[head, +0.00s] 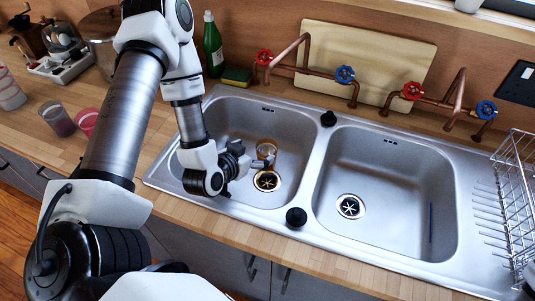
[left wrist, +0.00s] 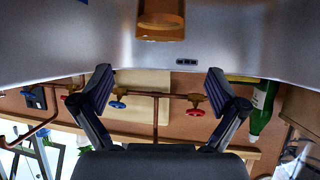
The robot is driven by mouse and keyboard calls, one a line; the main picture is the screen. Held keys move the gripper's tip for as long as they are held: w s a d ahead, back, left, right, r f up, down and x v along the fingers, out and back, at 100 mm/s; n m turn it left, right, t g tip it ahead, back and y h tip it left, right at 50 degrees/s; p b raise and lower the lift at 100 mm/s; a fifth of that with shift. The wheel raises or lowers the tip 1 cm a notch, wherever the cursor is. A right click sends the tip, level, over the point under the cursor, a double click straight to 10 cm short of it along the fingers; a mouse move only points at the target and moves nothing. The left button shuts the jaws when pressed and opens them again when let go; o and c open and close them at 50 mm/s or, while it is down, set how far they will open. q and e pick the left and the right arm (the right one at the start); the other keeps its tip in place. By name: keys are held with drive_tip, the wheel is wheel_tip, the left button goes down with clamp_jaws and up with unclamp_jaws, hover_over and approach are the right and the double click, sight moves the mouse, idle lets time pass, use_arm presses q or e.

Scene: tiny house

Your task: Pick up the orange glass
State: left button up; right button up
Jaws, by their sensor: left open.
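The orange glass (head: 267,147) is in the left basin of the sink (head: 225,122), near the drain, partly hidden by my left gripper. In the left wrist view the glass (left wrist: 161,22) shows at the top centre, cut off by the frame edge. It lies beyond the fingertips, roughly centred between them. My left gripper (head: 260,163) reaches into the left basin and points at the glass. In the left wrist view its two fingers (left wrist: 160,75) are wide apart with nothing between them. My right gripper is not in view.
Copper pipes with red and blue valves (head: 345,75) stand behind the sink. A green bottle (head: 213,45) and a sponge (head: 237,76) are at the back left. A pink cup (head: 87,121) stands on the left counter. The right basin (head: 385,180) is empty; a wire rack (head: 515,190) is at right.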

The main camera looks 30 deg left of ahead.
sight(272, 144)
use_arm(q)
drive_tip(key=x, duration=0.5)
drive_tip(key=f+p+x, duration=0.1)
drive_tip(key=x, duration=0.2)
drive_tip(key=shift+f, duration=0.25)
drive_tip(key=shift+s+r, duration=0.1)
drive_tip(key=shift+s, duration=0.05)
drive_tip(key=c, duration=1)
clamp_jaws()
drive_tip(key=shift+r, duration=0.1)
